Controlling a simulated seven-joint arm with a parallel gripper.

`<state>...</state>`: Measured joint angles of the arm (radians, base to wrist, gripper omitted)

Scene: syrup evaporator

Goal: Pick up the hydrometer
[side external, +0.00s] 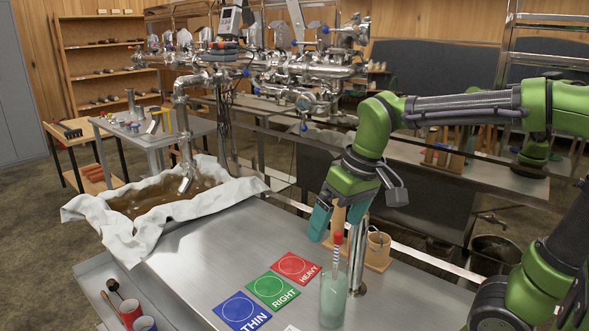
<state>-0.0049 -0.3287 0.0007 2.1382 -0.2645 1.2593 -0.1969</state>
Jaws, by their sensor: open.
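The hydrometer appears to be the thin striped stem with a red tip (337,240), standing upright in a pale green glass vessel (334,297) near the front of the steel table. Its lower part is hard to make out through the glass. My gripper (336,216), with teal fingers, is open and points down. In the picture it is just above and behind the red tip. I cannot tell the exact gap in depth. Nothing is clearly held between the fingers.
A metal cylinder (357,262) stands close right of the vessel, with a wooden stand (379,262) behind. Blue THIN (241,311), green RIGHT (273,290) and red HEAVY (296,267) cards lie left. A cloth-lined basin (165,197) is farther left. Bare table lies between basin and cards.

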